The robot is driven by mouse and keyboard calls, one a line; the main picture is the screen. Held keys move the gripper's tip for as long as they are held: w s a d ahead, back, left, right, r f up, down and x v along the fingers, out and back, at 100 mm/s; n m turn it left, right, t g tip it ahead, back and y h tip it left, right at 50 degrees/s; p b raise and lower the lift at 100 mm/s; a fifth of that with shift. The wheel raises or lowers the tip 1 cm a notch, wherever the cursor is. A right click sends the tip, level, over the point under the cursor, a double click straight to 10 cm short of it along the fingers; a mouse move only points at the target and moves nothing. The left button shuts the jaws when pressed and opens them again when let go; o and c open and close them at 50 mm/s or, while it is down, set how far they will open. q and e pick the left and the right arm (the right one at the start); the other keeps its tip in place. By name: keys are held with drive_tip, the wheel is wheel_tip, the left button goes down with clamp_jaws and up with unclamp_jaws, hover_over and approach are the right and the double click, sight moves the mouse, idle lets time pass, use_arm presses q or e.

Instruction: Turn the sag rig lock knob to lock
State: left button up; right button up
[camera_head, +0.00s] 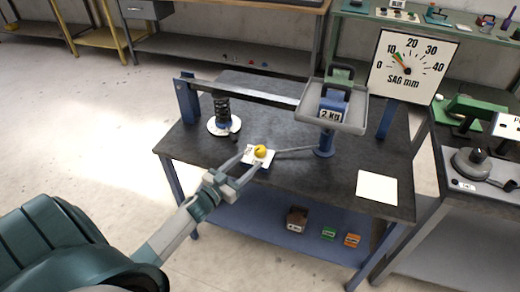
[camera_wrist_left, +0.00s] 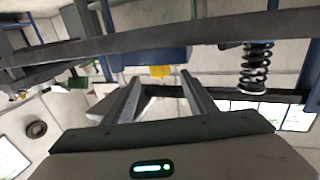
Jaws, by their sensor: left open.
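The yellow lock knob (camera_head: 260,151) sits on a small white plate (camera_head: 250,160) near the front edge of the dark rig table. My left gripper (camera_head: 243,164) is open, with its fingers reaching toward the knob from the front left. In the left wrist view the fingers (camera_wrist_left: 153,90) spread below the yellow knob (camera_wrist_left: 160,71), which shows just beyond them. I cannot tell whether a finger touches the plate. The knob does not look gripped. My right gripper is not in view.
A spring (camera_head: 222,112) stands on a round base, left of the knob. A beam (camera_head: 250,94) runs above to a tray (camera_head: 334,111) with a 2 kg weight (camera_head: 331,103). A dial (camera_head: 411,66) reads sag. A white sheet (camera_head: 377,188) lies at right.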

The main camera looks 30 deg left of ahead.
sight(256, 154)
use_arm(q)
drive_tip(key=w, duration=0.5)
drive_tip(key=w+p, duration=0.1)
drive_tip(key=w, duration=0.2)
drive_tip(key=shift+w+d, duration=0.2)
drive_tip(key=shift+d, duration=0.15)
drive_tip(key=c, duration=1)
